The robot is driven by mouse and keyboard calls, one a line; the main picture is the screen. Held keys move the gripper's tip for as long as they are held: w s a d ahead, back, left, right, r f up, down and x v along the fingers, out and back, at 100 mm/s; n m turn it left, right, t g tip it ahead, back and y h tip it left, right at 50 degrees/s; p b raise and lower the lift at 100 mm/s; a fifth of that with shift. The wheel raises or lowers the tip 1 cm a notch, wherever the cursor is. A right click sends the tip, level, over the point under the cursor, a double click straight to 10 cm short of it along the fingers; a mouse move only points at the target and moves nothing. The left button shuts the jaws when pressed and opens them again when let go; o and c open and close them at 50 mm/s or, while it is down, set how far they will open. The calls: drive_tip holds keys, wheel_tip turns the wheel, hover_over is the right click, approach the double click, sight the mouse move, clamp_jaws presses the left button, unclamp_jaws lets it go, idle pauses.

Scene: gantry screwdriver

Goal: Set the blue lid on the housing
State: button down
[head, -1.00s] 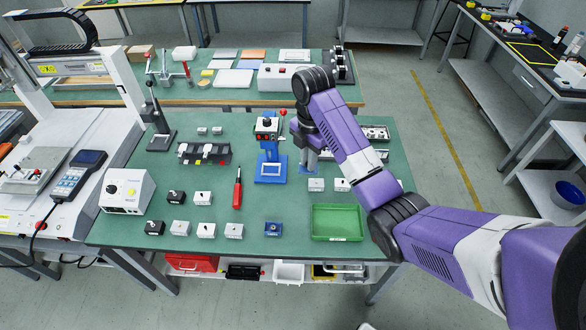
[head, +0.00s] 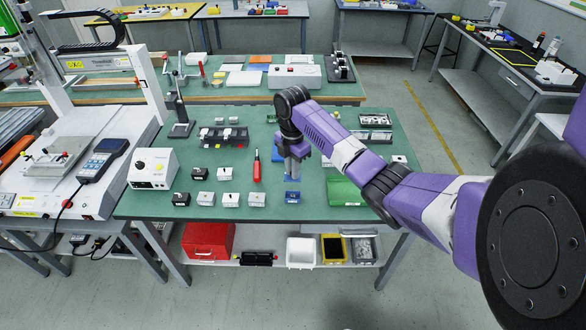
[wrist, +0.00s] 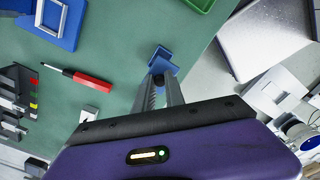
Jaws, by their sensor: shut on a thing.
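My gripper (head: 292,172) points down in front of the blue press and is shut on a small blue piece, apparently the blue lid (wrist: 165,67), at its fingertips in the wrist view. A blue housing (head: 292,197) stands on the green table just below and in front of the gripper in the head view. In the wrist view the housing (wrist: 158,51) shows just past the lid, partly overlapped by it. Whether lid and housing touch cannot be told. My arm hides most of the press.
A red screwdriver (head: 257,170) lies left of the gripper. White and black blocks (head: 231,199) stand in a row along the front left. A green tray (head: 343,192) lies to the right, partly behind my arm. A white control box (head: 153,168) stands at the left edge.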

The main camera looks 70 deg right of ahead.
drive_tip(key=shift+f+b, duration=2.7)
drive_tip(key=shift+f, duration=0.75)
drive_tip(key=shift+p, duration=0.8)
drive_tip(key=shift+f+b, duration=0.55)
drive_tip(key=shift+f, duration=0.4)
drive_tip(key=c, duration=1.3)
unclamp_jaws()
drive_tip(key=shift+r, duration=3.9)
